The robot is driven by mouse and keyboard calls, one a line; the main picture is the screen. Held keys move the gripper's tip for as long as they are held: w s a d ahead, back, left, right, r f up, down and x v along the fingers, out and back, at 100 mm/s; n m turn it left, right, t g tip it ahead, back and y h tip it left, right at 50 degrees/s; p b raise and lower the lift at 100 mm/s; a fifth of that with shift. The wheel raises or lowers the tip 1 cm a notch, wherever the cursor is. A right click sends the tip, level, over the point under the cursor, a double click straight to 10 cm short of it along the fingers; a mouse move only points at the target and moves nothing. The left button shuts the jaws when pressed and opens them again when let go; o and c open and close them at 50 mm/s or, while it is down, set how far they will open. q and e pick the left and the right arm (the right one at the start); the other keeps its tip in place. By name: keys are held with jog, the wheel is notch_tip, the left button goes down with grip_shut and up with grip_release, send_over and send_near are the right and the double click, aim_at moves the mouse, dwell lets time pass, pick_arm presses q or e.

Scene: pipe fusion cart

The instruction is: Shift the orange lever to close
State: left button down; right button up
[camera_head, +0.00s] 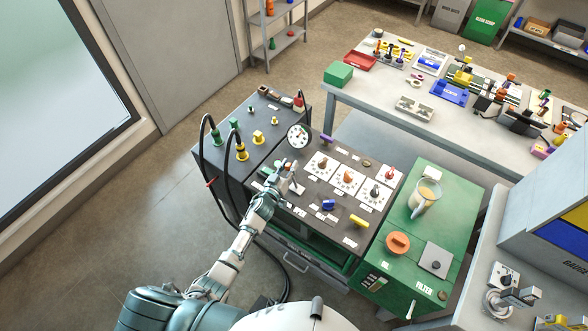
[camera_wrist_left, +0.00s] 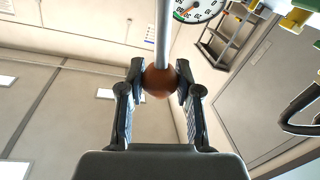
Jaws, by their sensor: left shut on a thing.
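My left gripper (camera_head: 287,178) is over the left part of the dark cart top (camera_head: 262,150), just below the round white gauge (camera_head: 299,136). In the left wrist view, my left gripper (camera_wrist_left: 160,76) is shut on a brownish-orange ball knob (camera_wrist_left: 157,82), with one finger on each side. A straight grey rod (camera_wrist_left: 163,28) runs from the knob to the top of the picture. In the head view the knob is too small and covered by the gripper to make out. My right gripper is not in view.
White-plated knobs (camera_head: 347,179) sit right of my gripper. Yellow fittings (camera_head: 241,152) and black hoses (camera_head: 204,135) are on the left. A cluttered table (camera_head: 375,95) stands behind.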

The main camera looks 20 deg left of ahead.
pick_arm(q)
jog(key=shift+w+a+f+n+p, duration=0.15)
jog(key=shift+a+n+p, duration=0.1)
jog(key=shift+a, duration=0.15)
jog(key=shift+w+a+r+n+p, duration=0.1)
jog(key=shift+w+a+n, duration=0.05)
jog(key=shift+a+n, duration=0.15)
jog(key=shift+a+f+n, duration=0.25)
jog(key=shift+n, duration=0.1)
jog(key=c, duration=0.8)
grip_release()
jog(key=shift+o, duration=0.2)
jog(key=shift+w, duration=0.1)
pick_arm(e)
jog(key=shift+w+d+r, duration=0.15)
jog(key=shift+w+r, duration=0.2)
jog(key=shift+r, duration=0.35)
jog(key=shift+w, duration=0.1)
pick_arm(q)
jog(key=s+a, duration=0.2)
jog(key=s, duration=1)
jog(key=shift+a+r, duration=0.2)
jog(key=shift+r, duration=0.2)
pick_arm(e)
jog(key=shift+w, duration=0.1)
